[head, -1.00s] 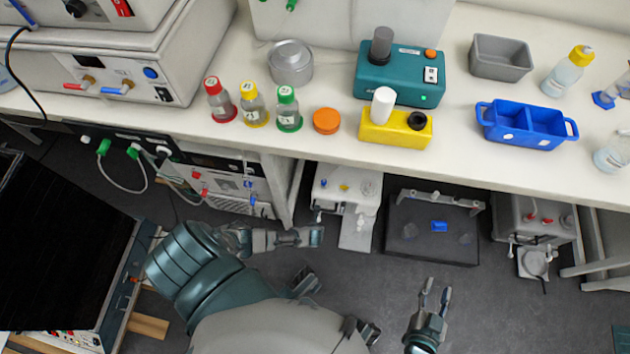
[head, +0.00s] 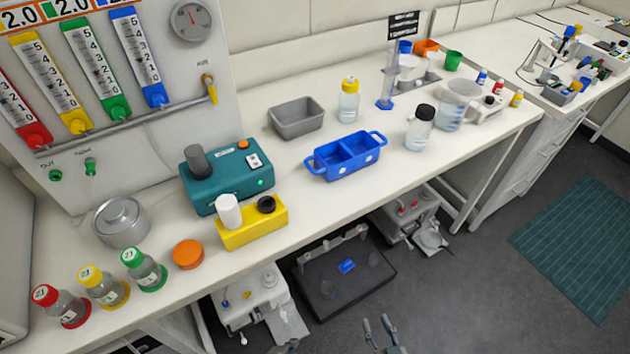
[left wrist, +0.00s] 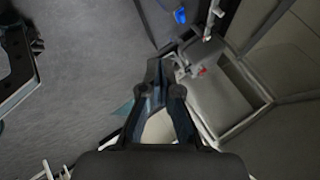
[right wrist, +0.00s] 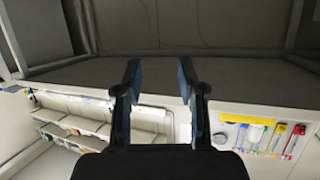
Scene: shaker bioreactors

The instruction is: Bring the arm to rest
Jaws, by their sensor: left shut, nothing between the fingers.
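My left gripper (head: 286,345) barely shows at the bottom edge of the head view, below the bench. In the left wrist view its fingers (left wrist: 161,72) are together with nothing held. My right gripper (head: 379,328) shows at the bottom of the head view, its two fingers apart. In the right wrist view the fingers (right wrist: 160,70) are also spread with nothing between them. Both grippers are apart from the objects on the bench. Most of both arms is out of the head view.
The bench (head: 330,205) carries a teal device (head: 225,178), a yellow block (head: 252,226), a blue two-compartment tray (head: 345,158), a grey bin (head: 296,118) and several bottles. Below it are a black platform (head: 345,280) and a white device (head: 250,298). Open floor (head: 470,290) lies at right.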

